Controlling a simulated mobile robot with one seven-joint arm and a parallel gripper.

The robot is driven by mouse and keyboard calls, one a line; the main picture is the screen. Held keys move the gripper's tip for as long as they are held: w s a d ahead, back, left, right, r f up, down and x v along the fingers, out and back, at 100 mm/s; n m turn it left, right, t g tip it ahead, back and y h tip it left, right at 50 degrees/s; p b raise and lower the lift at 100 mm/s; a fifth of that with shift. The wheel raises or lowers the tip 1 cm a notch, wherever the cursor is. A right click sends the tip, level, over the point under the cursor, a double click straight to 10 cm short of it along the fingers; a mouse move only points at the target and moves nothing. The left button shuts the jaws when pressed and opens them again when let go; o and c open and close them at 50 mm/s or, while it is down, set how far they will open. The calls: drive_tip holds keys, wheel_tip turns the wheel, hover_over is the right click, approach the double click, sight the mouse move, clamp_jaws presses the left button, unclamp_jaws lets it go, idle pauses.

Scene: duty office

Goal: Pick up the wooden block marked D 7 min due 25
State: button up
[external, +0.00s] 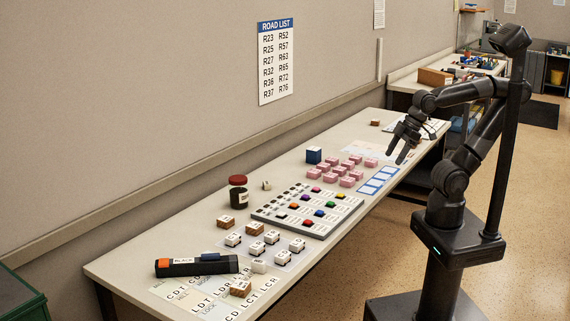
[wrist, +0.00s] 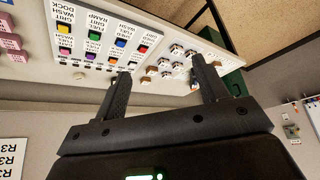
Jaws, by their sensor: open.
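Several small wooden blocks lie on the long table: one (external: 226,222) left of the white blocks, one (external: 254,229) just right of it, one (external: 240,288) at the near end and one (external: 375,122) at the far end. Their markings are too small to read, so I cannot tell which is D 7 min due 25. A brown block (wrist: 145,82) also shows between my fingers in the wrist view, well beyond them. My gripper (external: 396,154) is open and empty, above the far part of the table; its fingers (wrist: 160,67) show in the wrist view.
A board with coloured pieces (external: 307,211) fills the table's middle, with pink blocks (external: 343,173) and a blue block (external: 313,155) beyond. A red-lidded jar (external: 238,190) stands by the back edge. A black torch-like object (external: 196,266) and letter cards (external: 214,305) lie near.

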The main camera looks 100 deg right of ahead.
drive_tip(key=shift+o, duration=0.4)
drive_tip(key=m+g+y, duration=0.2)
drive_tip(key=m+y, duration=0.1)
drive_tip(key=m, duration=2.4)
hover_over(257, 223)
drive_tip(key=s+d, duration=0.3)
drive_tip(key=s, duration=0.1)
wheel_tip(257, 223, down, 19)
drive_tip(key=x, duration=0.5)
drive_tip(key=shift+f, duration=0.25)
drive_tip(key=shift+w+x, duration=0.15)
drive_tip(key=shift+x, duration=1.15)
drive_tip(key=shift+w+x, duration=0.2)
drive_tip(key=shift+x, duration=1.1)
drive_tip(key=shift+a+r, duration=0.1)
drive_tip(key=shift+r, duration=0.05)
